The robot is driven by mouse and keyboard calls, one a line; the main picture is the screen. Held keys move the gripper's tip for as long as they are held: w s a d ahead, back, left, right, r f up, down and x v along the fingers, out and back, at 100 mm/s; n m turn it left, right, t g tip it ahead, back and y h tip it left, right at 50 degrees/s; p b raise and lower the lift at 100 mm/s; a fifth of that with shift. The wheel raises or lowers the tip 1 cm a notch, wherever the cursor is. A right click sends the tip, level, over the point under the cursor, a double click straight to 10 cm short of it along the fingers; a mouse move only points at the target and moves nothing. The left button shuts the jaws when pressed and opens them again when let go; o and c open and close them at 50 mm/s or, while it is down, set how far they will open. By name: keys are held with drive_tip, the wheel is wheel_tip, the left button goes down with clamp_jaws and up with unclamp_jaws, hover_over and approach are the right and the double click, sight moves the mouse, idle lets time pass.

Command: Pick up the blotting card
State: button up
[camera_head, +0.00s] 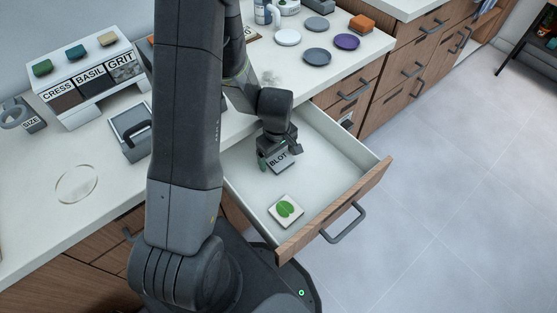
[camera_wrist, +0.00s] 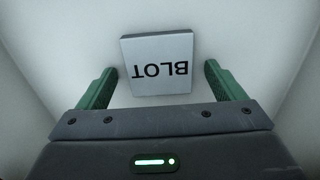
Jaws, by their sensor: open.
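The blotting card is a small pale block marked BLOT (camera_head: 279,161), lying in the open drawer (camera_head: 345,148). In the wrist view the blotting card (camera_wrist: 157,48) lies flat on the white drawer floor, its lettering upside down. My gripper (camera_head: 277,152) is down in the drawer over the card. In the wrist view my gripper (camera_wrist: 155,78) is open, with one green finger on either side of the card. A small gap shows between the card and each finger. I cannot tell how far the fingertips are above the drawer floor.
A white tile with a green leaf (camera_head: 286,210) lies in the drawer near its front. The drawer's wooden front (camera_head: 335,210) and side walls surround my gripper. The counter holds a rack labelled CRESS, BASIL and GRIT (camera_head: 90,85), a metal box (camera_head: 132,130) and several discs.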

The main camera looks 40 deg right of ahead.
drive_tip(key=c, duration=1.1)
drive_tip(key=shift+o, duration=0.2)
drive_tip(key=shift+r, duration=0.1)
